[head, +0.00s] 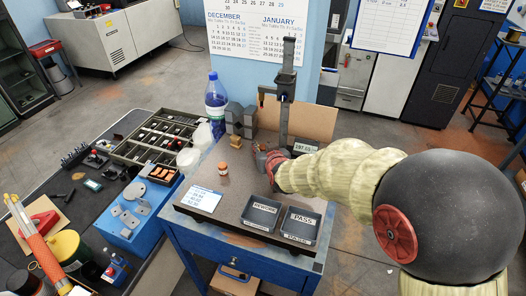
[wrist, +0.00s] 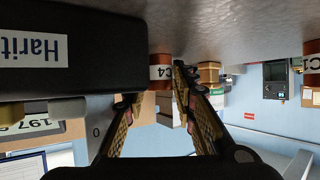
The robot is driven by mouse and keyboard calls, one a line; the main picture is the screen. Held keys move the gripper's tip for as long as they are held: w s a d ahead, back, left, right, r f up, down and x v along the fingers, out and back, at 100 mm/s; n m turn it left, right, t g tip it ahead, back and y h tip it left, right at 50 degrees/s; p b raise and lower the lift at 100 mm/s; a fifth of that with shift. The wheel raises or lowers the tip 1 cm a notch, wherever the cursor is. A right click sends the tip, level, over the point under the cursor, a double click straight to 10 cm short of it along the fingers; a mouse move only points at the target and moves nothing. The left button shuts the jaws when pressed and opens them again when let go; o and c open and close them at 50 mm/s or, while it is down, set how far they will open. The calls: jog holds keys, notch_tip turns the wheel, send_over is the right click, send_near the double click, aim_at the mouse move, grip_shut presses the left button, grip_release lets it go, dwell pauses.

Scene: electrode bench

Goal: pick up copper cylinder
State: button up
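In the wrist view, which looks upside down, a copper cylinder (wrist: 160,72) with a white band marked C4 stands on the grey plate, between and just beyond my fingertips. My gripper (wrist: 162,88) is open around its line, with the right finger close beside it; contact cannot be told. A second copper cylinder (wrist: 311,62) with a white label is cut off at the right edge. In the head view one copper cylinder (head: 222,169) stands clear on the plate. My gripper (head: 272,168) is low over the plate near the tall stand, its fingers largely hidden.
A black block (wrist: 70,55) with a label is close on the left in the wrist view. In the head view the tall stand (head: 285,110) rises behind my gripper. REWORK (head: 262,211) and PASS (head: 301,225) trays sit in front. A blue-capped bottle (head: 215,100) stands behind left.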

jog(key=shift+c, duration=1.2)
jog(key=c, duration=0.4)
grip_shut()
